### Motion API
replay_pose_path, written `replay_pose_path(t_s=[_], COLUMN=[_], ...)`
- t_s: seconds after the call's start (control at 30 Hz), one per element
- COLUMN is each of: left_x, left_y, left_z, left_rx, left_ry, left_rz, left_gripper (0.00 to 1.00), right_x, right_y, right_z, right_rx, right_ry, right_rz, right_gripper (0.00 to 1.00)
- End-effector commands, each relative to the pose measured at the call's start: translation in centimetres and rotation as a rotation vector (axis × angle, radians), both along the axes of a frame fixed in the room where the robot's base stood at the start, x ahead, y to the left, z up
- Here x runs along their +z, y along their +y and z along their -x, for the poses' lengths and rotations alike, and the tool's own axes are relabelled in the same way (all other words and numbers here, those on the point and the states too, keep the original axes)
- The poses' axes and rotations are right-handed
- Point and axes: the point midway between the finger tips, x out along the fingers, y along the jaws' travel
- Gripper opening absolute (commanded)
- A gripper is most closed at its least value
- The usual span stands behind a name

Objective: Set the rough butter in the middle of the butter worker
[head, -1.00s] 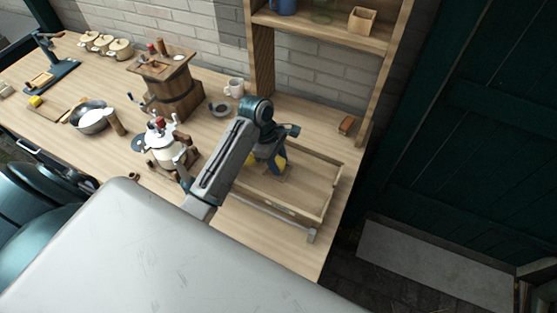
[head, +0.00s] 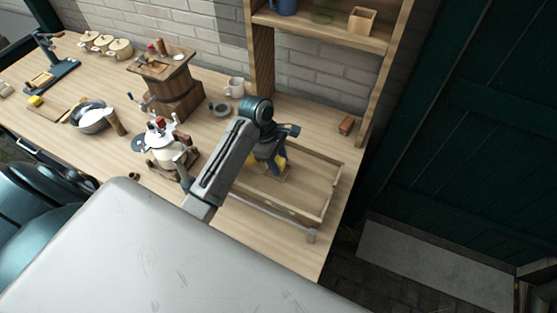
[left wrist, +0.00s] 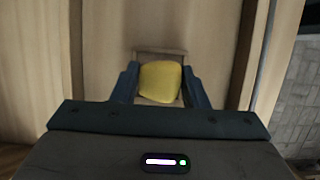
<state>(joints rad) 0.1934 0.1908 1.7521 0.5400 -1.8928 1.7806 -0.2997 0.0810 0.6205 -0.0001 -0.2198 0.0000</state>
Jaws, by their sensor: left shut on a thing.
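The rough butter (left wrist: 160,82) is a yellow lump between the two dark fingers of my left gripper (left wrist: 160,88), which is shut on it. In the head view the left gripper (head: 277,168) points down into the butter worker, and a bit of yellow butter (head: 282,160) shows beside the fingers. The butter worker (head: 322,205) is a shallow wooden tray with raised sides near the bench's right end. Its side walls also show left and right of the butter in the wrist view (left wrist: 248,50). I cannot tell whether the butter touches the tray floor. My right gripper is not in view.
A shelf (head: 330,30) rises at the back.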

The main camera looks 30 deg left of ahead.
Motion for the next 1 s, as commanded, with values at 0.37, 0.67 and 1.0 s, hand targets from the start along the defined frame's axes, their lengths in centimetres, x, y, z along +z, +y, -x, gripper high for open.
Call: replay_pose_path(t_s=[0.37, 0.67, 1.0], left_x=[-0.6, -1.2, -1.3], left_y=[0.0, 0.1, 0.1], left_z=[0.0, 0.0, 0.0], left_rx=[0.001, 0.0, 0.0], left_ry=[0.001, 0.001, 0.0], left_rz=[0.0, 0.001, 0.0], left_gripper=[0.2, 0.2, 0.2], right_x=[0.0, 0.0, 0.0], right_y=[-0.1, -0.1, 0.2], right_z=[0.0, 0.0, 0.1], right_rx=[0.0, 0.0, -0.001], right_ry=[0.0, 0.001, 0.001], right_rz=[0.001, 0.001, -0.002], right_gripper=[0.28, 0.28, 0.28])
